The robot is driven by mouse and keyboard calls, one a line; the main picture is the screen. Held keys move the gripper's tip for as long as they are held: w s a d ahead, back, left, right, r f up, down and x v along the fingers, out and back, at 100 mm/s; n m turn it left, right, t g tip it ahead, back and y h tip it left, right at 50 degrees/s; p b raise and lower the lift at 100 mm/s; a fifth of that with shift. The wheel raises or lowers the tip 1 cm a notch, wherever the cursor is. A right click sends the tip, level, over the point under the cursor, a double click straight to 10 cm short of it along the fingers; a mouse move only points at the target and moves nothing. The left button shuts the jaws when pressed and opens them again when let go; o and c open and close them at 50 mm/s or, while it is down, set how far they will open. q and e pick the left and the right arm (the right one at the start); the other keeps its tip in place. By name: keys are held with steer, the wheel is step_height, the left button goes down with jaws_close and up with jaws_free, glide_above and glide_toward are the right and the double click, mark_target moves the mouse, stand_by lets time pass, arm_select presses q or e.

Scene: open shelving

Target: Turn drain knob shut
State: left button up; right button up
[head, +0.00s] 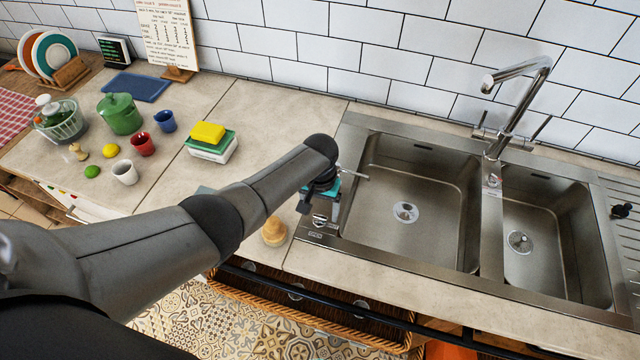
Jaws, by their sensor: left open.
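The steel double sink (420,268) is set in the counter. A small chrome knob (319,220) sits on its left rim, partly hidden by my gripper. Another chrome knob (493,180) sits on the divider below the faucet. I cannot tell from the picture which one is the drain knob. Both basins show a round drain, a left one (405,212) and a right one (519,242). My left gripper (330,207) is open over the left rim, close to the left knob. I cannot tell whether it touches the knob. My right gripper is not in view.
The chrome faucet (525,95) stands behind the divider. A wooden brush-like object (273,231) stands left of my gripper. Sponges (208,133), cups and a green pot (119,114) stand on the left counter. A small black object (621,210) lies at far right.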

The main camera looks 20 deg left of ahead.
mark_target(320, 216)
arm_select(q)
step_height(320, 216, up, 14)
steer(key=p, duration=0.2)
steer(key=shift+f+p, duration=0.25)
steer(key=shift+p, duration=0.15)
steer(key=s+d+f+m+t+h, duration=0.1)
steer(key=s+d+f+m+t, duration=0.15)
steer(key=s, duration=0.95)
steer(key=s+a+r+t, duration=0.1)
steer(key=s+a+r, duration=0.2)
steer(key=s, duration=0.3)
steer(key=s+a+r, duration=0.3)
steer(key=s, duration=0.2)
step_height(320, 216, down, 34)
steer(key=s+g+b, duration=0.1)
steer(key=s+b, duration=0.1)
steer(key=b, duration=1)
steer(key=s+a+f+b, duration=0.1)
steer(key=s+f+b, duration=0.4)
steer(key=f, duration=0.7)
steer(key=s+a+f+g+y+b, duration=0.1)
steer(key=s+f+b, duration=0.3)
steer(key=s+f, duration=0.6)
steer(key=shift+s+a+f+b, duration=0.35)
steer(key=shift+a+f, duration=0.1)
steer(key=shift+f, duration=0.45)
